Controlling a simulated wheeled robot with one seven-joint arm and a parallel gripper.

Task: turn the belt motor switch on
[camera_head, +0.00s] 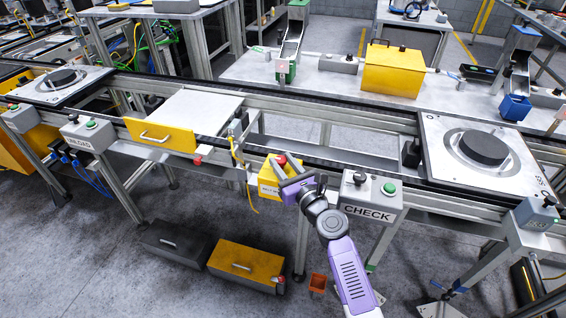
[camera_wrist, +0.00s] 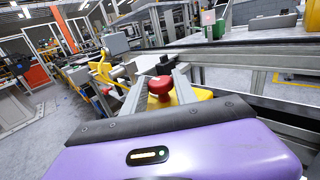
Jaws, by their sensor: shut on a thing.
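The belt motor switch (camera_head: 268,182) is a yellow box with a white label, mounted on the front rail of the conveyor in the middle of the head view. It carries a red knob (camera_head: 281,160), which shows large in the wrist view (camera_wrist: 160,86). My gripper (camera_head: 287,173) comes from the right at the end of my purple arm. In the wrist view its fingers (camera_wrist: 158,92) stand on either side of the red knob and are shut on it. The fingers and my wrist hide part of the yellow box.
A grey CHECK box (camera_head: 371,200) with a green button stands close to the right of my wrist. A yellow-fronted drawer (camera_head: 160,134) and a thin yellow cable (camera_head: 236,160) are to the left. Black and yellow bins (camera_head: 246,262) lie on the floor below.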

